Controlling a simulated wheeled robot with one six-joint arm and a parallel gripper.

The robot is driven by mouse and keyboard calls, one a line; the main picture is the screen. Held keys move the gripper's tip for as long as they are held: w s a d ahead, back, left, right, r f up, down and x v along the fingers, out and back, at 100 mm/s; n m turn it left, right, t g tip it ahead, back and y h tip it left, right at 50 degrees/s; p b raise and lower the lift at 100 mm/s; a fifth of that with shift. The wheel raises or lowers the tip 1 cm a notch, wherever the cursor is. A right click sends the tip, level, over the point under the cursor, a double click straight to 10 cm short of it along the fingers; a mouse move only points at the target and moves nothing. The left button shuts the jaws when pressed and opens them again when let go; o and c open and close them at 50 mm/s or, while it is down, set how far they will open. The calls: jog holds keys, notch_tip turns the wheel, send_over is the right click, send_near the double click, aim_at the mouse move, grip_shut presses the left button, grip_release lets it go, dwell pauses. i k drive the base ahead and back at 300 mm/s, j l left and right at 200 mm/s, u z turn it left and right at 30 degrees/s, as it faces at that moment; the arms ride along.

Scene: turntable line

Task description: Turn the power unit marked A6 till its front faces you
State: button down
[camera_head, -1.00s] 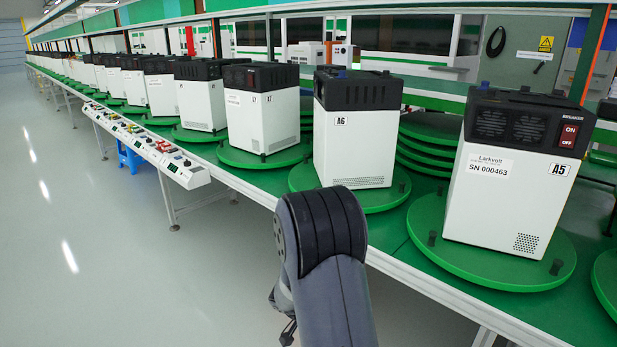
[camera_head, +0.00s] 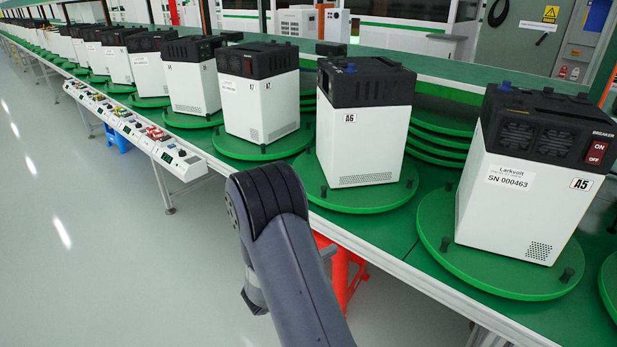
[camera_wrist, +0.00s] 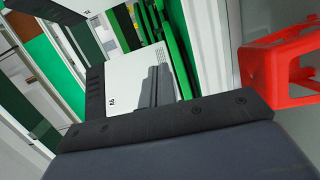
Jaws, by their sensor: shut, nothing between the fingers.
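The power unit marked A6 (camera_head: 362,140) is a white box with a black top, upright on a green turntable (camera_head: 372,200). The face towards me has the A6 label at its upper left and a vent strip along its bottom; no switch shows on it. In the wrist view, a white unit (camera_wrist: 123,80) appears tilted, with a small label too blurred to read surely. My gripper (camera_wrist: 160,72) shows there as dark grey shut fingers in front of that white face; whether they touch it I cannot tell. In the head view my arm hides the gripper.
Unit A5 (camera_head: 522,185), with breaker switch and Larkvolt label showing, stands at right on its own turntable. Unit A7 (camera_head: 258,100) stands left of A6. Spare green discs (camera_head: 437,135) are stacked behind. A red stool (camera_head: 342,272) is under the table edge.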

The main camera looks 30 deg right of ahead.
aim_at(371, 199)
jog(key=i+j+z, duration=0.1)
jog(key=i, duration=0.8)
